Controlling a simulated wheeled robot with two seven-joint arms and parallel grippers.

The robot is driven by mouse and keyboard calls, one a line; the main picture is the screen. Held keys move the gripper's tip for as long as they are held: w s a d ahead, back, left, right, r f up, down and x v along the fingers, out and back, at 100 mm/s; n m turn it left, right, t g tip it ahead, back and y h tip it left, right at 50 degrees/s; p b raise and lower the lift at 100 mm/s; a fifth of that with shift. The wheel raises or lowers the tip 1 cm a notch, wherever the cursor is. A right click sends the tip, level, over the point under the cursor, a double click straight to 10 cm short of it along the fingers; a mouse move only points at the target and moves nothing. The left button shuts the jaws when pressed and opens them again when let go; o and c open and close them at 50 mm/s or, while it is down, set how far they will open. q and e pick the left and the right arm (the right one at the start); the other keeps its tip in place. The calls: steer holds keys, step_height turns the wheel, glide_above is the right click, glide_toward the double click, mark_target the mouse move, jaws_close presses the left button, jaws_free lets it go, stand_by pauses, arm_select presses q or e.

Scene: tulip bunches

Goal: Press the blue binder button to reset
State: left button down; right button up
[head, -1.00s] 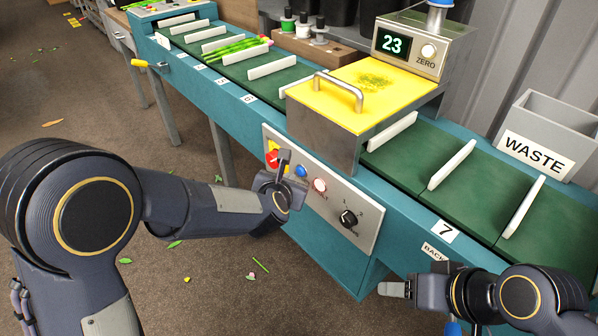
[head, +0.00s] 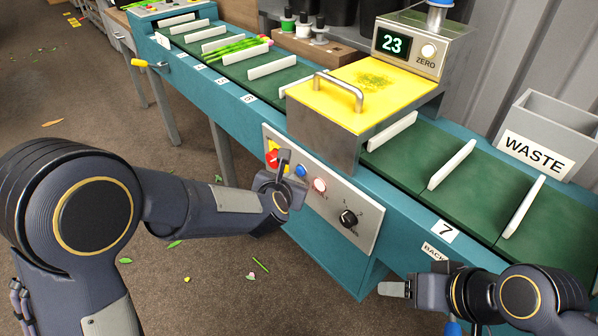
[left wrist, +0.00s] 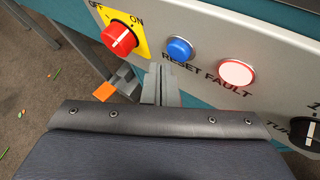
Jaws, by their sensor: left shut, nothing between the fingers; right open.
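The blue reset button (head: 301,170) is on the light panel on the side of the teal machine. In the left wrist view the blue button (left wrist: 180,48) has the word RESET under it. My left gripper (head: 283,158) is shut and empty, in front of the panel just left of the button. In the left wrist view its fingertips (left wrist: 158,75) point at the panel, slightly below and left of the button; I cannot tell whether they touch the panel. My right gripper (head: 396,289) is open and empty near the machine's front edge at lower right.
A red OFF/ON knob (left wrist: 120,38) on a yellow plate is left of the button. A lit fault lamp (left wrist: 236,72) and a black dial (head: 348,218) are to its right. A yellow-lidded box (head: 352,95) stands over the green belt. A tulip bunch (head: 238,48) lies on the belt.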

arm_select(q)
steer(key=shift+d, duration=0.1)
stand_by(0.6)
steer(key=shift+w+d, duration=0.25)
steer(key=shift+w+d, duration=0.25)
steer(key=shift+d, duration=0.1)
stand_by(0.7)
steer(key=shift+s+a, duration=0.1)
steer(key=shift+s+a+b, duration=0.45)
steer(key=shift+a+b, duration=0.05)
steer(key=shift+a, duration=0.1)
